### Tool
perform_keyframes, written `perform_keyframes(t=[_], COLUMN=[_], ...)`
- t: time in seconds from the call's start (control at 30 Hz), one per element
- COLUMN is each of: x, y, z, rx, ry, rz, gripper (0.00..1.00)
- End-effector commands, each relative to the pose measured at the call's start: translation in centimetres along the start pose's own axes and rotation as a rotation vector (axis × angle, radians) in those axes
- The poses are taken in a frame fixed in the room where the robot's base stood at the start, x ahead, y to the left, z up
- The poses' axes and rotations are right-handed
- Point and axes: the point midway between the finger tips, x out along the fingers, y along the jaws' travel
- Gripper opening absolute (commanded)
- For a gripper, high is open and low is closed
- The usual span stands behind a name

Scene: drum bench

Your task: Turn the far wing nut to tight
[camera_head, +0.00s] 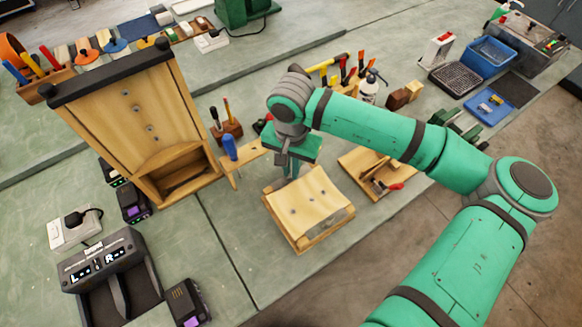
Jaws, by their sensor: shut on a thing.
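A low wooden piece with a curved, pale top (312,208) stands on the bench in the middle of the view, with a few small dark metal spots on its top. My gripper (291,171) points down at its far edge. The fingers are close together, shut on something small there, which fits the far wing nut. The nut itself is hidden by the fingers and the gripper body, so its angle and tightness cannot be made out.
A tall wooden case (135,115) with a dark top bar stands at left. A blue-handled tool (230,147) stands in a wooden holder close left of my gripper. A wooden tray (378,172) with tools lies at right. Bare bench (225,225) shows left of the wooden piece.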

Motion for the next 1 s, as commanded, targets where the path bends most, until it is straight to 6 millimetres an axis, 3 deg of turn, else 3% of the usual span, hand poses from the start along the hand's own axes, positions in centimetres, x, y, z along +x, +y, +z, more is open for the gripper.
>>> perform_keyframes(t=[1.0], x=[-0.11], y=[-0.09], z=[0.01], rx=[0.959], ry=[0.002], rz=[-0.001], gripper=[0.0])
